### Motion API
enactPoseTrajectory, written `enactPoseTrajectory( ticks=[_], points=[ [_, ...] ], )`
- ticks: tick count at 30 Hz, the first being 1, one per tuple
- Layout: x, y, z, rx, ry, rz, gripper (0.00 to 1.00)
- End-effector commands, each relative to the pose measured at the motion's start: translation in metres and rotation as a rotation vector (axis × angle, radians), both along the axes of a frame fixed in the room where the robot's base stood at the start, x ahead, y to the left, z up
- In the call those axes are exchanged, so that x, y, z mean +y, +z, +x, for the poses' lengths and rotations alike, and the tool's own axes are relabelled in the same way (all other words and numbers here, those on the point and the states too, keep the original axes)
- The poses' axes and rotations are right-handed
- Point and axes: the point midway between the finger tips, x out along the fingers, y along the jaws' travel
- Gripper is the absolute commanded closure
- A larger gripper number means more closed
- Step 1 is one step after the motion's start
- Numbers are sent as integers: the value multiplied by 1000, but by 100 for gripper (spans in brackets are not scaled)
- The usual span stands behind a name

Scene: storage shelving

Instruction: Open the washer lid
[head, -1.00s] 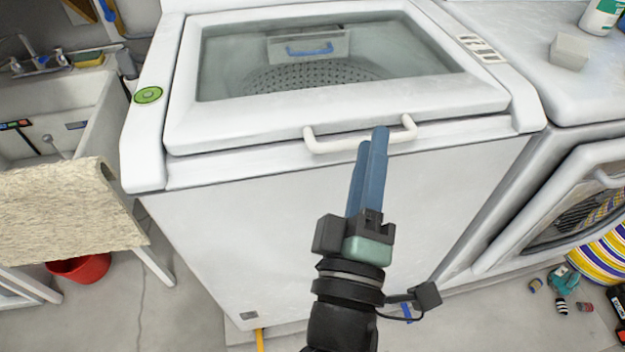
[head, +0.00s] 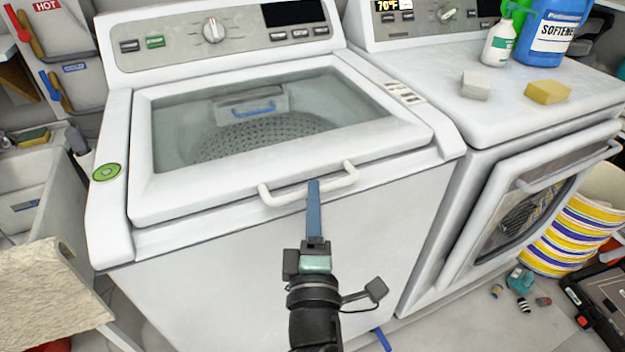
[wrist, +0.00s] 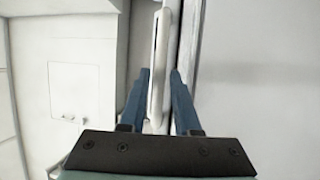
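The washer (head: 250,240) has a closed white lid (head: 290,160) with a glass window, through which the drum shows. A white bar handle (head: 284,197) runs along the lid's front edge; it also shows in the wrist view (wrist: 163,60). My gripper (head: 314,184) is at the middle of this handle, its blue fingers overlapping the bar in the head view. In the wrist view my gripper (wrist: 160,75) has its fingers apart, one on each side of the handle bar. I see small gaps beside the bar, so the fingers do not look clamped.
A dryer (head: 500,170) stands at the right, with a sponge (head: 547,92), a white block (head: 476,86) and bottles (head: 553,35) on top. A sink (head: 35,200) with a towel (head: 50,300) is at the left. A control panel (head: 225,35) rises behind the lid.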

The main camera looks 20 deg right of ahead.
Motion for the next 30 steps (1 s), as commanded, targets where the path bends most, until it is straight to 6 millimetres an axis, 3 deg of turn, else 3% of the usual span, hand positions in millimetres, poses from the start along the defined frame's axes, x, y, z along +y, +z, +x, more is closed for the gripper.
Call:
enactPoseTrajectory(
  ticks=[6,17,22,30],
  points=[
    [-8,4,20,0,0,1,69],
    [-9,4,23,0,0,-1,69],
    [-9,4,23,0,0,0,100],
    [-9,4,23,0,0,0,100]
  ],
)
